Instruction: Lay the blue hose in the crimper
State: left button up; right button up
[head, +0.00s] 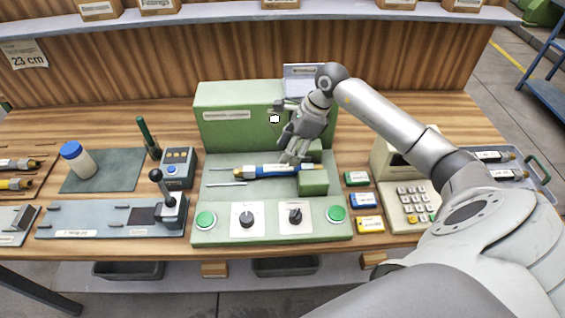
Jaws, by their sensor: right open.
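The blue hose (270,171) lies level across the green crimper (215,226), with a brass-coloured tip at its left end. Its right end reaches the green block (314,183) at the right of the crimper. My right gripper (291,158) is open just above and behind the right part of the hose. I cannot tell whether its fingers touch the hose. My left gripper is not in view.
The crimper's tall green housing (230,102) stands behind the gripper. A keypad device (411,203) and small coloured boxes (363,201) are to the right.

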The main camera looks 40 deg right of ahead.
jog(key=v, duration=0.5)
jog(key=shift+r+b, duration=0.1)
jog(key=shift+b, duration=0.3)
